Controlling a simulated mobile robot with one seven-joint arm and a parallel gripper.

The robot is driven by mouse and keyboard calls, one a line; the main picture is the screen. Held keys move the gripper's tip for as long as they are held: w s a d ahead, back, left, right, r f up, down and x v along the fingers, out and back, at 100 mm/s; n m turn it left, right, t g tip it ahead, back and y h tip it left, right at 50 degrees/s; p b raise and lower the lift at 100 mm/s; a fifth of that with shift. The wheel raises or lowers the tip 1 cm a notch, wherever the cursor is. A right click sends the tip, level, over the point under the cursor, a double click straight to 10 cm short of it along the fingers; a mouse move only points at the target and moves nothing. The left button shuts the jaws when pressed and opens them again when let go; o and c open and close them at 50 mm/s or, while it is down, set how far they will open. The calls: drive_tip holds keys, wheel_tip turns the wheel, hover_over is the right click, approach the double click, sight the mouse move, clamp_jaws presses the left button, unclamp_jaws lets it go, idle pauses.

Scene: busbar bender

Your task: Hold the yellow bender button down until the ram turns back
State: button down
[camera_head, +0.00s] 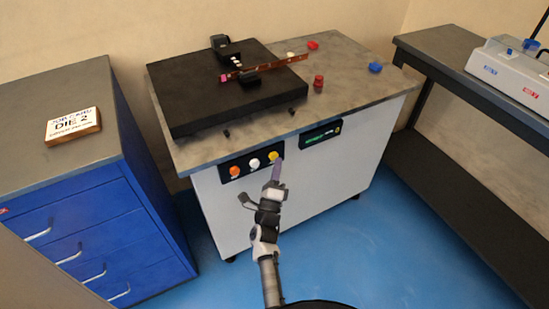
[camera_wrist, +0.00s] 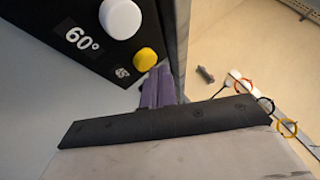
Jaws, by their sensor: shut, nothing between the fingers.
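The yellow button (camera_head: 273,155) is the rightmost of three on the black panel on the bench front. It also shows in the wrist view (camera_wrist: 146,60), beside a small label. My gripper (camera_head: 277,168) is shut and empty, its purple fingertips (camera_wrist: 160,72) just beside the yellow button. I cannot tell whether they touch it. The bender (camera_head: 205,97) is a black block on the bench top, with a copper bar (camera_head: 290,61) lying across its right part. I cannot pick out the ram or tell whether it is turning.
A white button (camera_head: 254,163) and an orange button (camera_head: 235,171) sit left of the yellow one. A display with green text (camera_head: 320,133) is to the right. A blue cabinet (camera_head: 95,215) bears a "DIE 2" card (camera_head: 73,124). Blue floor (camera_head: 400,235) is open at right.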

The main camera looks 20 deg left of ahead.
drive_tip(key=shift+w+a, duration=0.25)
drive_tip(key=shift+a, duration=0.15)
idle(2.0)
idle(0.7)
drive_tip(key=shift+s+d+b, duration=0.3)
drive_tip(key=shift+s+d, duration=0.2)
drive_tip(key=shift+d, duration=0.2)
drive_tip(key=s+d, duration=0.1)
drive_tip(key=d, duration=0.1)
drive_tip(key=s+d+b, duration=0.1)
drive_tip(key=s+d, duration=0.1)
idle(0.3)
idle(0.3)
